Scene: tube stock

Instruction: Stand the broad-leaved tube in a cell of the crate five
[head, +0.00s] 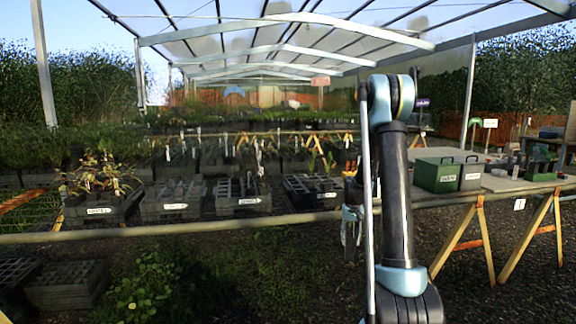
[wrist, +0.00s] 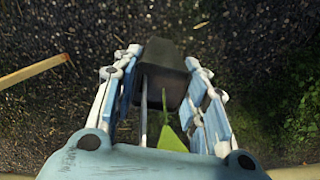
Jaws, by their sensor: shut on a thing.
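My gripper (wrist: 163,78) is shut on a dark tube (wrist: 166,62), with a finger on either side of it. A broad green leaf (wrist: 172,138) and a thin pale stick show at the tube's near end. In the head view my gripper (head: 351,228) hangs in front of the bench, right of the crates, and the tube cannot be made out there. Several dark labelled crates stand in a row on the bench: one at the left (head: 98,211), then others (head: 175,207), (head: 243,202) and (head: 318,195). Their numbers are too small to read surely.
A long rail (head: 200,228) runs along the bench front. At right, a table (head: 515,184) on wooden trestles holds a green bin (head: 435,176) and a grey bin (head: 470,178). Dark empty crates (head: 66,286) and leafy plants (head: 150,292) are on the ground at front left.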

